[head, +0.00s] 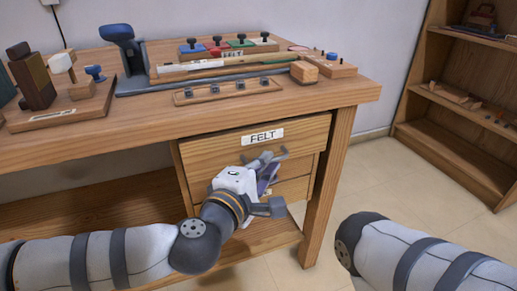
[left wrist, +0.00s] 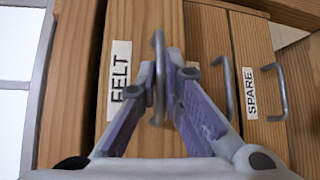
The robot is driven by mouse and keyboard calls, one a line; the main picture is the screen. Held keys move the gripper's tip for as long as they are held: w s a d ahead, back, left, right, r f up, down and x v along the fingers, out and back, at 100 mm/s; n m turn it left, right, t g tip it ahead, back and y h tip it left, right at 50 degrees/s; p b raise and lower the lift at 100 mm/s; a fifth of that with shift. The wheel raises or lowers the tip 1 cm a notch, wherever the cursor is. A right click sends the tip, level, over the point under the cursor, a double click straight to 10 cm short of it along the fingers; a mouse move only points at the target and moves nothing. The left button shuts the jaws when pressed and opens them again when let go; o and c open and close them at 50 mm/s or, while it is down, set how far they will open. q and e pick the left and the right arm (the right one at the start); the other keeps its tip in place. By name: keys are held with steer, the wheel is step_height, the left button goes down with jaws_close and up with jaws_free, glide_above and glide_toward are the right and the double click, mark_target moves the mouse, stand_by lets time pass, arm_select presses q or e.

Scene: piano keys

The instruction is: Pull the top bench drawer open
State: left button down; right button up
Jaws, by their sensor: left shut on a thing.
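The top bench drawer (head: 225,150) has a wooden front with a white FELT label (head: 262,137). Its front appears to stand somewhat forward of the drawer fronts below. In the left wrist view the same drawer front (left wrist: 140,45) fills the middle, with its metal bar handle (left wrist: 158,60) upright in the picture. My left gripper (head: 266,163) is at this handle, and its two fingers (left wrist: 165,95) are shut on the bar from both sides. The gripper hides part of the lower drawers. My right gripper is out of view; only my right arm shows at the lower right.
Below is a drawer labelled SPARE (left wrist: 250,95) with its own handle (left wrist: 283,95). The workbench top (head: 340,92) carries tools, racks and small blocks. A bench leg (head: 325,190) stands right of the drawers. A shelf unit (head: 450,110) is at the far right, with clear floor between.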

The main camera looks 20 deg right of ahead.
arm_select(q)
steer(key=s+p, duration=0.5)
steer(key=s, duration=1)
steer(key=shift+s+d, duration=0.25)
steer(key=shift+s, duration=0.05)
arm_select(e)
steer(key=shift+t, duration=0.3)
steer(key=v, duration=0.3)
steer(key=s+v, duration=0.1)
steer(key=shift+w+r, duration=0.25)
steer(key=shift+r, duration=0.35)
arm_select(q)
steer(key=c, duration=1.7)
jaws_free()
steer(key=v, duration=1.2)
steer(key=shift+r, duration=0.15)
